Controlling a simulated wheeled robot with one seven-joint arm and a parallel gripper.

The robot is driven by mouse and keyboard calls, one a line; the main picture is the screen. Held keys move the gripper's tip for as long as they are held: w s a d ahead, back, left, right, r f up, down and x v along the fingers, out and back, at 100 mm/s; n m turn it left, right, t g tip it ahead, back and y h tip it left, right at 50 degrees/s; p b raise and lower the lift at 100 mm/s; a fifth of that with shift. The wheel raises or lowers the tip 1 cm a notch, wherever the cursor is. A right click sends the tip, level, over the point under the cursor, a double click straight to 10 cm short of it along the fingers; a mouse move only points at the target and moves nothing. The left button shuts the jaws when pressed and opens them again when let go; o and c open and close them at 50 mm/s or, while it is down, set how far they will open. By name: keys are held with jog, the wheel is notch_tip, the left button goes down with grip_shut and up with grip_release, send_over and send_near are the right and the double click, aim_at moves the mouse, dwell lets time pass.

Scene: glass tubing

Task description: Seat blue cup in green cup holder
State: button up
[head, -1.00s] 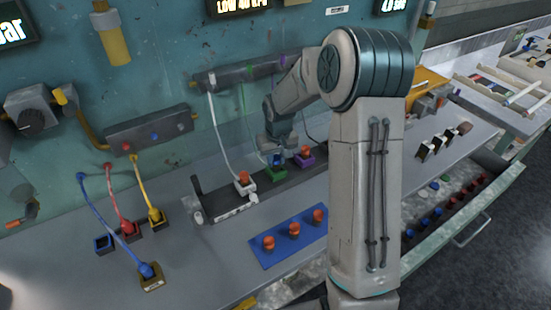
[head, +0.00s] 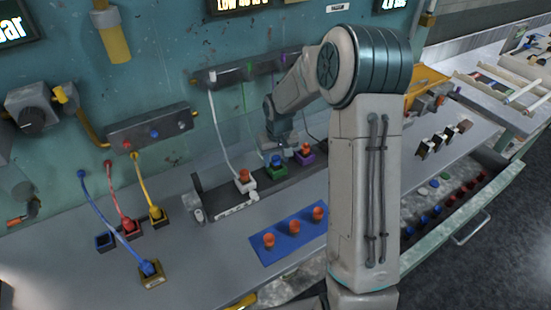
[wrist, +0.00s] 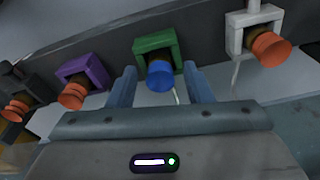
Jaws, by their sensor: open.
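The blue cup (head: 276,160) sits in the green cup holder (head: 276,173) on the dark rail, between the white and purple holders. In the wrist view the blue cup (wrist: 160,76) stands out from the front of the green holder (wrist: 157,47). My gripper (wrist: 162,80) is open, with one finger on each side of the blue cup and a visible gap on both sides. In the head view my gripper (head: 278,146) is close above and behind the cup, partly hidden by my arm.
The white holder (head: 246,187) and purple holder (head: 306,160) flank the green one, each with an orange cup. A blue mat (head: 283,249) with orange cups lies in front. Left are cables with plugs in square sockets (head: 151,272). An open drawer (head: 440,228) is at right.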

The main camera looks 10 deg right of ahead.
notch_tip(320, 180, up, 11)
jog(key=s+b, duration=0.1)
jog(key=s+r+t, duration=0.1)
jog(key=s+r, duration=0.1)
jog(key=s, duration=1.1)
jog(key=s+r+m+t, duration=0.1)
jog(key=s+r, duration=0.2)
jog(key=s, duration=1.1)
jog(key=shift+a+r, duration=0.15)
jog(key=shift+r, duration=0.15)
jog(key=shift+c, duration=1.1)
